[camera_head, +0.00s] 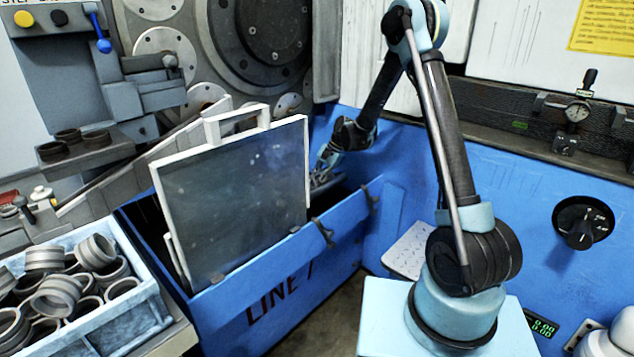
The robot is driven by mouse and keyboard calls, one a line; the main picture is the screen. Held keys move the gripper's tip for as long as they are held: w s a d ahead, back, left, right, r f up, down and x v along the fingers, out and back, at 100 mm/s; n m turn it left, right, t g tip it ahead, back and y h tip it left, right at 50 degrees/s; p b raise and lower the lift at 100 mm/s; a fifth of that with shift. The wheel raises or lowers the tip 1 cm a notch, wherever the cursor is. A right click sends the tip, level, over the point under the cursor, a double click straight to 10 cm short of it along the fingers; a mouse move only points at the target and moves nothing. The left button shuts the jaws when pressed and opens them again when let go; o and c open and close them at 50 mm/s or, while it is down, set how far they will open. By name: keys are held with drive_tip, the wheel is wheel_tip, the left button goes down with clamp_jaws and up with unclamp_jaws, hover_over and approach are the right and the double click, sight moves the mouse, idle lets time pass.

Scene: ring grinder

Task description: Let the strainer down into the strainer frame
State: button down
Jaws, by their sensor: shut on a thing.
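The strainer (235,195) is a dark flat panel with a white rim and a white handle on top. It stands upright and slightly tilted, with its lower part inside the blue tank (290,258) marked LINE. My gripper (322,164) is at the strainer's right edge, with its fingertips partly hidden there. It is shut on what looks like the strainer, but the contact itself is unclear. A pale upright strip (172,258) at the panel's lower left may be part of the strainer frame. The rest of the frame is hidden by the panel and tank wall.
A light blue crate (118,325) of metal rings stands at the lower left. Dark hooks (322,232) sit on the tank's front edge. The grinder's large discs (265,40) and a sloping grey chute (140,160) are behind the strainer. A blue wall lies at right.

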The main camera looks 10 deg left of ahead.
drive_tip(key=c, duration=1.5)
unclamp_jaws()
drive_tip(key=shift+r, duration=0.1)
drive_tip(key=v, duration=1.2)
